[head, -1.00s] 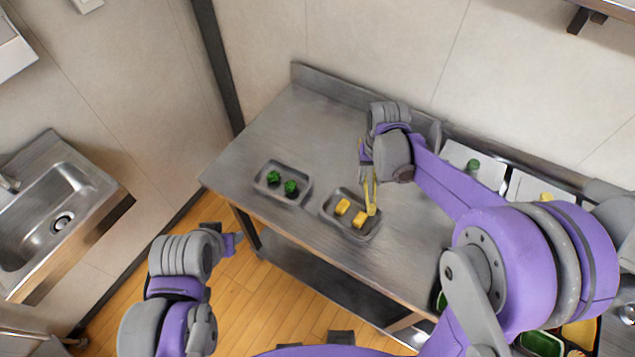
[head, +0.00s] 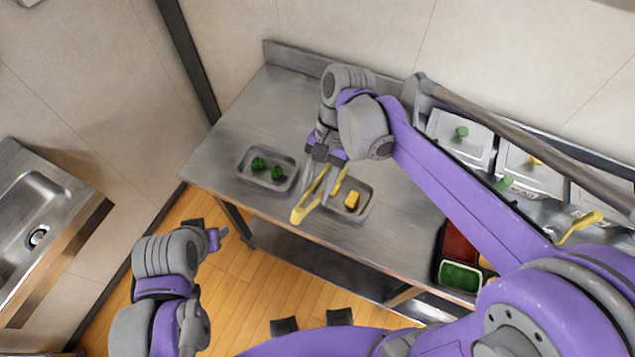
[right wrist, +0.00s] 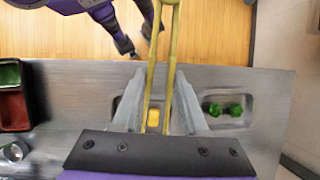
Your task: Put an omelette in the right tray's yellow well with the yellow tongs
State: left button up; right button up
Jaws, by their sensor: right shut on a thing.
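The yellow tongs (head: 300,211) are in my right gripper (head: 322,180), which is shut on them. In the right wrist view the tong arms (right wrist: 172,60) run apart from each other. One yellow omelette piece (head: 351,200) lies in the right tray; it also shows between the tong arms in the right wrist view (right wrist: 153,117). The gripper and tongs hide the tray's left part. My left gripper (head: 217,237) is off the table's front left; its jaws are too small to judge.
The left tray (head: 243,173) holds two green broccoli pieces. Red and green bins (head: 460,277) are at the right front. The table's back left is clear.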

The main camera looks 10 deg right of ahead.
jog(key=shift+f, duration=0.7)
jog(key=shift+o, duration=0.8)
jog(key=shift+s+r, duration=0.1)
jog(key=shift+r, duration=0.2)
pick_arm(q)
jog(key=shift+s+f, duration=0.2)
jog(key=shift+f, duration=0.1)
jog(key=shift+w+f, duration=0.1)
pick_arm(e)
jog(key=shift+f, duration=0.15)
pick_arm(q)
jog(key=shift+s+f+b, duration=0.3)
jog(key=shift+f+b, duration=0.3)
jog(key=shift+f, duration=0.1)
jog(key=shift+s+f+b, duration=0.3)
jog(key=shift+f+b, duration=0.3)
jog(key=shift+f, duration=0.1)
pick_arm(e)
jog(key=shift+f, duration=1.6)
pick_arm(q)
jog(key=shift+s+f+b, duration=0.2)
jog(key=shift+f+b, duration=0.4)
jog(key=shift+f, duration=0.15)
jog(key=shift+s+f+b, duration=0.2)
jog(key=shift+f+b, duration=0.35)
jog(key=shift+f, duration=0.15)
pick_arm(e)
jog(key=shift+f, duration=1.8)
jog(key=shift+o, duration=0.3)
